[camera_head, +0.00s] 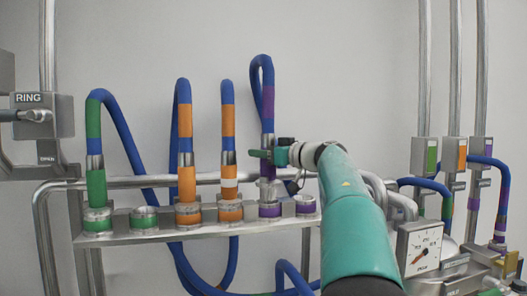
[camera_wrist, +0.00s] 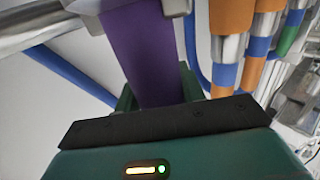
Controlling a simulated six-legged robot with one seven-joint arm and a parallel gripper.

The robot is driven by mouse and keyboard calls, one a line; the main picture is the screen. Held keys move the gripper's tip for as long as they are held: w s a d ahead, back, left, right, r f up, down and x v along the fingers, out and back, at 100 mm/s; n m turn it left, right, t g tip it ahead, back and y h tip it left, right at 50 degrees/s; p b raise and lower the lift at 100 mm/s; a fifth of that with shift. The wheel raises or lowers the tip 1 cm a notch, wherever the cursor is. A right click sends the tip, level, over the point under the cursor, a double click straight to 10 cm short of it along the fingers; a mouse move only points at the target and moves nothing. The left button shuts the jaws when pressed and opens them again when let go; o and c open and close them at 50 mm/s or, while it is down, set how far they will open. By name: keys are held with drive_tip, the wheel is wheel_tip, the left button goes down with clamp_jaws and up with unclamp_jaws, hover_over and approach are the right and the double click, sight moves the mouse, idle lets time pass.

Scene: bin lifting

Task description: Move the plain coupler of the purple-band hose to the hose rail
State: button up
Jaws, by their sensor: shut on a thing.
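The purple-band hose (camera_head: 267,90) is blue with a purple section and loops upward above my gripper in the head view. My gripper (camera_head: 268,153) is shut around its lower upright part. In the wrist view the purple band (camera_wrist: 145,55) runs between the dark jaws (camera_wrist: 160,112). Below the gripper, a grey metal coupler end (camera_head: 268,188) stands upright over the purple-ringed socket (camera_head: 269,210); I cannot tell whether it is seated or just above. The hose rail (camera_head: 160,236) is a grey metal bar carrying several colour-ringed sockets.
On the rail, a green-band hose (camera_head: 96,185) and two orange-band hoses (camera_head: 186,183) stand left of my gripper. A green-ringed socket (camera_head: 144,219) is empty. At right are coloured valve blocks (camera_head: 457,155), a gauge (camera_head: 420,252) and another purple-banded hose end (camera_head: 502,205).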

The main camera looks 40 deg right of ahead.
sight(264, 169)
drive_tip(key=shift+f, duration=0.1)
drive_tip(key=shift+f, duration=2.15)
idle(1.1)
drive_tip(key=o, duration=1.3)
drive_tip(key=shift+c, duration=0.2)
drive_tip(key=shift+f, duration=0.1)
drive_tip(key=shift+s, duration=0.15)
drive_tip(key=s+d, duration=0.1)
drive_tip(key=s, duration=1.2)
drive_tip(key=shift+s+d, duration=0.25)
